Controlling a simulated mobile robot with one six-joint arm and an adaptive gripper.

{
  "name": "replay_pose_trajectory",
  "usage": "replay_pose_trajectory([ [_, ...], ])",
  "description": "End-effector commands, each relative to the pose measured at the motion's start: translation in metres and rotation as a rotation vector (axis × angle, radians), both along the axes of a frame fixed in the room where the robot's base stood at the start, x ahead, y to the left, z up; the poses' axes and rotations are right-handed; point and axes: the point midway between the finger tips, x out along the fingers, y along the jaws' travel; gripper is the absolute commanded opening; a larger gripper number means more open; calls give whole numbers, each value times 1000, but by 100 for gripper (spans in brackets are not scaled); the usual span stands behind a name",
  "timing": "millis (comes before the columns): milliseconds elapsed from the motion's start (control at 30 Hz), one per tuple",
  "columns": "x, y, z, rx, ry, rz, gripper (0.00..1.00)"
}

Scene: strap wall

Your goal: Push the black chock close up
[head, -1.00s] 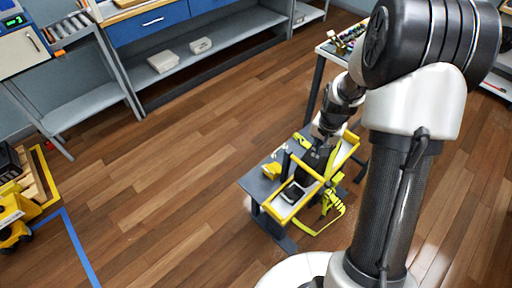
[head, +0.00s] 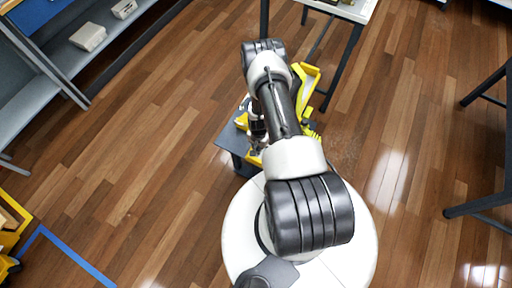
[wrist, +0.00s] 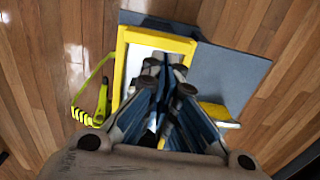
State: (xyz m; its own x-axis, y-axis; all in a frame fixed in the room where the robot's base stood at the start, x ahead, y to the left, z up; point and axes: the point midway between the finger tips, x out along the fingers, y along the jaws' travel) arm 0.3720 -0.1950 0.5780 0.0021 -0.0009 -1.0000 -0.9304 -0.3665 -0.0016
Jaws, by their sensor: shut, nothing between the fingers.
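The black chock cannot be made out in either current view; my arm and gripper cover much of the work spot. In the wrist view, my gripper (wrist: 166,70) is shut and empty, its fingers over a yellow-rimmed tray (wrist: 121,60) with a pale floor. I cannot tell whether the fingertips touch anything. In the head view, my arm hides most of the tray; part of its yellow frame (head: 309,78) shows beyond the arm.
The tray sits on a low grey table (wrist: 232,75), also partly visible in the head view (head: 232,135). A yellow-green strap (wrist: 92,95) lies left of the tray, a yellow piece (wrist: 215,111) right. A taller table (head: 352,12) stands behind. Wooden floor is open around.

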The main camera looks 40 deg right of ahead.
Motion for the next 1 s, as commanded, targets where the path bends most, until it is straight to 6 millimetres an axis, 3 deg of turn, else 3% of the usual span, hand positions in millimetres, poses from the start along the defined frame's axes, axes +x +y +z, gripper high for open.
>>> replay_pose_trajectory([
  [200, -1, 1, -51, 1, 3, 3, 0],
  [400, 0, -2, -89, 0, 0, 2, 0],
  [633, 12, -31, -83, 0, 0, 1, 0],
  [1000, 14, -37, -81, 1, 1, 3, 0],
])
